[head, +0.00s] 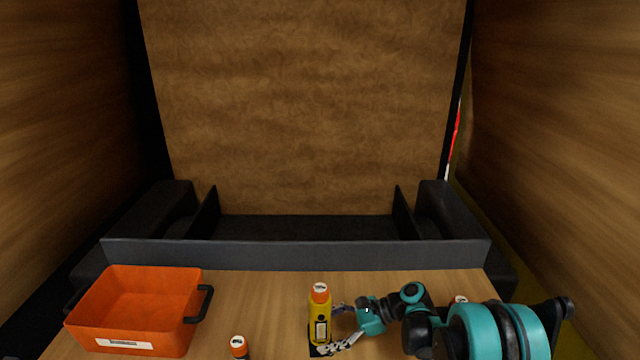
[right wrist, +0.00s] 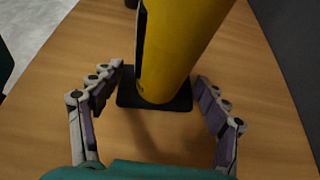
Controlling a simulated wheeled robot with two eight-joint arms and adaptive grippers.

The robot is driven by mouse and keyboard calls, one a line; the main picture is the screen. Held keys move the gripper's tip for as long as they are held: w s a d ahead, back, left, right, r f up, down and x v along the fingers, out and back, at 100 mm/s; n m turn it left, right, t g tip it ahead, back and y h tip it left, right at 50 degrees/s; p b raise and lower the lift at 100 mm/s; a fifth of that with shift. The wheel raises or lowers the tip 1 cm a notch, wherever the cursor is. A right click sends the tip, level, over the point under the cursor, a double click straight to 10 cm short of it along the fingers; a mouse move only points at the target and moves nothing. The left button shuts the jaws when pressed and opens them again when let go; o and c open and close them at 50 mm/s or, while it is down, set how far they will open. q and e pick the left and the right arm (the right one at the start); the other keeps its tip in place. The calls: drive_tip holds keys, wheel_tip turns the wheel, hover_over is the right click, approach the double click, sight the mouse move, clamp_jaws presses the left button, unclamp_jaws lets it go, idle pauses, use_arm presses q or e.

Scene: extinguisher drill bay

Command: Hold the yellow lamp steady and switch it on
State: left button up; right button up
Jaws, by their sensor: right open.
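The yellow lamp (head: 320,318), a cylinder with an orange collar and a pale top, stands upright on a dark square pad (right wrist: 126,98) on the wooden table. It also shows in the right wrist view (right wrist: 178,50), where its upper part is cut off. My right gripper (head: 336,328) reaches in from the right, low by the lamp's base. Its fingers are open, one on each side of the lamp, with a gap visible to both sides in the right wrist view. A switch cannot be made out. My left gripper is not in view.
An orange bin (head: 140,340) with black handles stands at the left of the table (head: 255,295). A small dark item with an orange collar (head: 239,346) is left of the lamp at the near edge. Another orange-topped item (head: 458,300) is partly hidden behind my right arm.

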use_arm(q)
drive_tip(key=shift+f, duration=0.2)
use_arm(e)
drive_tip(key=shift+a+f, duration=0.15)
drive_tip(key=shift+a, duration=0.2)
drive_tip(key=c, duration=1.3)
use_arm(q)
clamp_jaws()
